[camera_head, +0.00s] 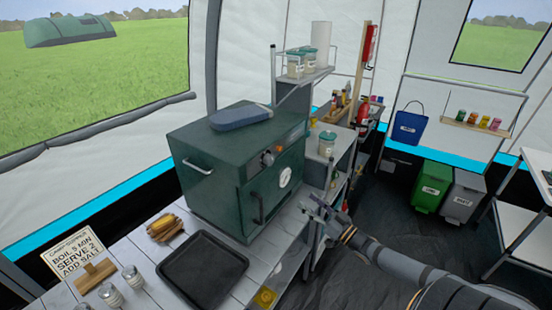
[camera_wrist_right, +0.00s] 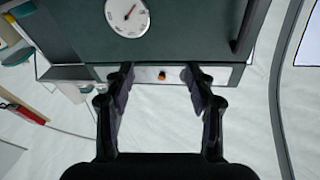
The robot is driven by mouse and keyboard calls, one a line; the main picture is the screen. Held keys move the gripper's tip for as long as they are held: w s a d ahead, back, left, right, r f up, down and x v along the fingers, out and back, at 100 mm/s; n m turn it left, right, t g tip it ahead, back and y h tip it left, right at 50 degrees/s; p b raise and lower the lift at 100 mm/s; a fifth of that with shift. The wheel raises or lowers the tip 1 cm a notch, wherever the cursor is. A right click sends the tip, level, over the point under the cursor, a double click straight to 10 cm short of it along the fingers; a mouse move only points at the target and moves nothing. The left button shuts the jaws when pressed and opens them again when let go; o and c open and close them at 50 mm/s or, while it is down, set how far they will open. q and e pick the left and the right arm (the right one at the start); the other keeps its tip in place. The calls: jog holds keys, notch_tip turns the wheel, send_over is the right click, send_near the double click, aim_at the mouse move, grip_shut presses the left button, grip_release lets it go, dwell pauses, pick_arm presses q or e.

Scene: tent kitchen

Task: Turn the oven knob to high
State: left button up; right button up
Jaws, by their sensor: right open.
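The oven (camera_head: 212,180) is a dark green box on the slatted table, with a round white dial (camera_head: 285,177) and a handle on its front. A small dark knob (camera_head: 267,159) sits on the light strip above the dial, beside an orange spot. My right gripper (camera_head: 318,207) is in front of the oven, to the right of and below the knob in the head view, apart from it. My left gripper is not in view.
A blue folded cloth or mitt (camera_head: 241,116) lies on the oven. Shelves with canisters (camera_head: 326,143) stand right of the oven. Green and grey bins (camera_head: 432,187) stand farther back.

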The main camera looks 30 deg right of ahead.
aim_at(272, 162)
jog(key=a+r+n+t+y, duration=0.1)
jog(key=a+r+y, duration=0.3)
jog(key=r, duration=0.5)
jog(key=b+x, duration=0.1)
jog(key=x, duration=0.9)
jog(key=shift+w+a+r+b, duration=0.15)
jog(key=shift+w+r+b, duration=0.1)
jog(key=shift+r+b, duration=0.1)
jog(key=shift+f, duration=0.1)
jog(key=c, duration=1.2)
jog(key=shift+o, duration=0.2)
jog(key=shift+n, duration=0.3)
